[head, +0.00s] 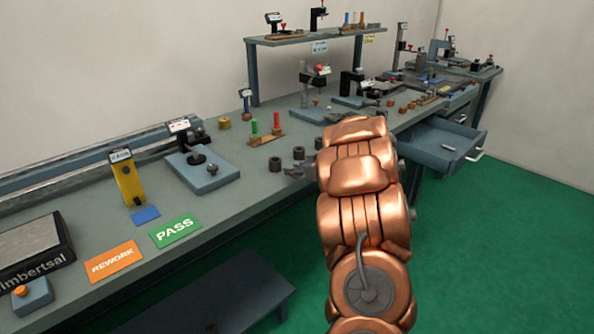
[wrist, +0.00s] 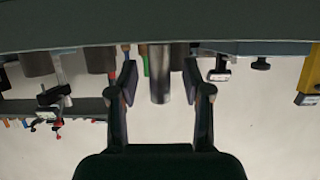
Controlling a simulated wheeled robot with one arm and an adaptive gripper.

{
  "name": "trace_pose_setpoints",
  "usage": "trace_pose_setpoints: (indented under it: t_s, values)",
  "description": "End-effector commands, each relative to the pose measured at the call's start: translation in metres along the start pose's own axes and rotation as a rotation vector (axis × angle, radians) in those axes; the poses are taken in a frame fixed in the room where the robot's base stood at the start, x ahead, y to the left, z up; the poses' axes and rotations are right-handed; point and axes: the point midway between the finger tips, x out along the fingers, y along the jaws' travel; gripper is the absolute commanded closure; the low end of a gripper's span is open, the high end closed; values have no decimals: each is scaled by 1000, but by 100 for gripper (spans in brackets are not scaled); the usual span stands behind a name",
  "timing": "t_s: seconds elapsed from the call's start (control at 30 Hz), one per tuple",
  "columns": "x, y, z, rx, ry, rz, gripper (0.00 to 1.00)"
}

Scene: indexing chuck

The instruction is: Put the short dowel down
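A grey metal cylinder (wrist: 160,78), which looks like the short dowel, stands upright on the bench in the wrist view, which is upside down. My gripper (wrist: 160,68) has one finger on each side of it, with a visible gap on both sides. The gripper is open and I see no finger touching the dowel. I cannot make out the dowel there.
Dark round pieces (head: 275,163) stand close to the gripper. Behind are a brown block with green and red pins (head: 266,139) and a blue-based stand (head: 206,180). The green PASS card (head: 175,230) and orange REWORK card (head: 113,262) lie left. An open drawer (head: 440,148) juts out right.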

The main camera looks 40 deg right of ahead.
Motion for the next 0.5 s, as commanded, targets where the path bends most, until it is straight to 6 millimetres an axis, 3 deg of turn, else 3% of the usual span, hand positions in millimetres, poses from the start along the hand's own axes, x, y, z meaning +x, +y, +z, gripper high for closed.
trace_pose_setpoints:
  t_s: [0.07, 0.43, 0.5]
  values:
    - [0, 0, 0, 0, 0, 0, 61]
    - [0, 0, 0, 0, -1, 0, 99]
    - [0, 0, 0, 0, -1, 0, 100]
